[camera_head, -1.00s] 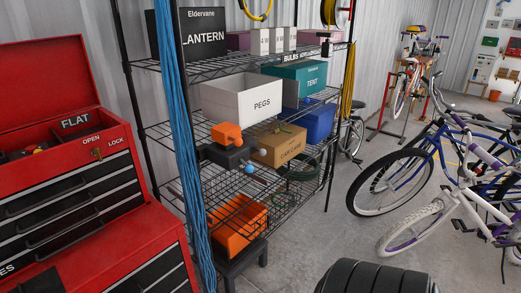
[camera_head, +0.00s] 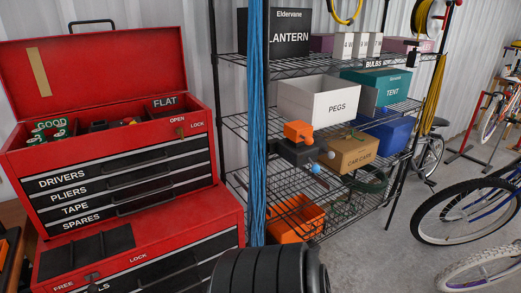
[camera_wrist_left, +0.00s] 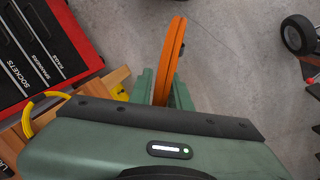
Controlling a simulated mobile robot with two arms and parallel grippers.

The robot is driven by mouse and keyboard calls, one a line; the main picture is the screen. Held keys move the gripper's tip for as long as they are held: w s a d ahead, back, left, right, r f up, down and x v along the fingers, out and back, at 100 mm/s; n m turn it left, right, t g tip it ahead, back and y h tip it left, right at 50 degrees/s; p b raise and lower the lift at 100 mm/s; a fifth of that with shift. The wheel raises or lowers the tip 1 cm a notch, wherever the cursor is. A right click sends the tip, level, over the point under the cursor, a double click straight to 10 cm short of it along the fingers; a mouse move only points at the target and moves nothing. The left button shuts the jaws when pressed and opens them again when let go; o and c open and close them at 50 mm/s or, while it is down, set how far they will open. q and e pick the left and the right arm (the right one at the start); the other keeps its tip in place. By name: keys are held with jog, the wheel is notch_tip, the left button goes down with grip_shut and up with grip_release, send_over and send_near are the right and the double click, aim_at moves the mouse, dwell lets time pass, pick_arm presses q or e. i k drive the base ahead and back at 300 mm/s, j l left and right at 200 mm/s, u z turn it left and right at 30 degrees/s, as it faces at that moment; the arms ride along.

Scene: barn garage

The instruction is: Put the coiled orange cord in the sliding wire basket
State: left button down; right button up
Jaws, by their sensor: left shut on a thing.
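In the left wrist view my left gripper (camera_wrist_left: 162,92) is shut on the coiled orange cord (camera_wrist_left: 173,48). The cord shows as narrow orange loops seen edge-on, upright between the green fingers and clear of the floor. In the head view a black wire tier (camera_head: 262,180) of the shelf rack, below the white PEGS box, looks like the sliding wire basket. I cannot tell it surely from a fixed shelf, nor how far out it stands. Neither gripper shows in the head view.
A red tool chest (camera_head: 140,233) stands left of the rack. A dark tyre (camera_head: 262,272) stands close in front. An orange bin (camera_head: 296,218) sits low on the rack; the PEGS box (camera_head: 320,103) is above. A bicycle (camera_head: 468,212) stands right. Floor between rack and bicycle is clear.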

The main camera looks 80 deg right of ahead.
aim_at(320, 209)
jog(key=k+l, duration=0.25)
jog(key=l, duration=0.4)
jog(key=k+l, duration=0.2)
jog(key=l, duration=0.4)
jog(key=k+l, duration=0.25)
jog(key=l, duration=0.4)
jog(key=k+l, duration=0.25)
jog(key=l, duration=0.35)
jog(key=k+l, duration=0.25)
jog(key=l, duration=0.4)
jog(key=k+l+u, duration=0.1)
jog(key=l, duration=0.55)
jog(key=k+l, duration=0.4)
jog(key=l, duration=0.2)
jog(key=k+l, duration=0.25)
jog(key=l, duration=0.35)
